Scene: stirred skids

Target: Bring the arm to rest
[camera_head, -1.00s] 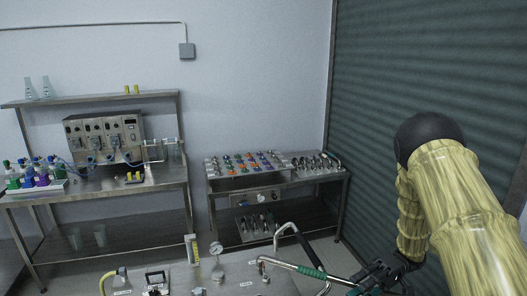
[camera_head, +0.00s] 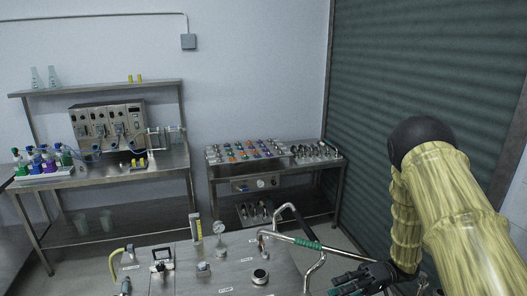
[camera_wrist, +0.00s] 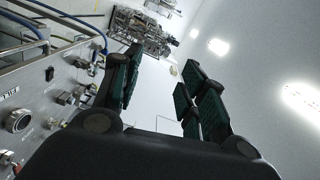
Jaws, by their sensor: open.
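My gripper (camera_head: 350,284) is at the lower right of the head view, beside the right end of a steel skid panel (camera_head: 225,258) and its bent metal handrail with a green grip. In the wrist view my gripper (camera_wrist: 160,85) points away with its dark, green-padded fingers apart and nothing between them. My yellow arm with a black joint fills the right side of the head view. In the wrist view, the panel with its knobs and fittings (camera_wrist: 35,120) lies to the left of the fingers.
The handrail (camera_head: 308,243) is close to my gripper. A steel table (camera_head: 272,166) with small coloured parts stands at the back. A bench (camera_head: 112,182) with a pump unit (camera_head: 107,127) and bottles stands at the left. A dark green shutter (camera_head: 420,80) is behind my arm.

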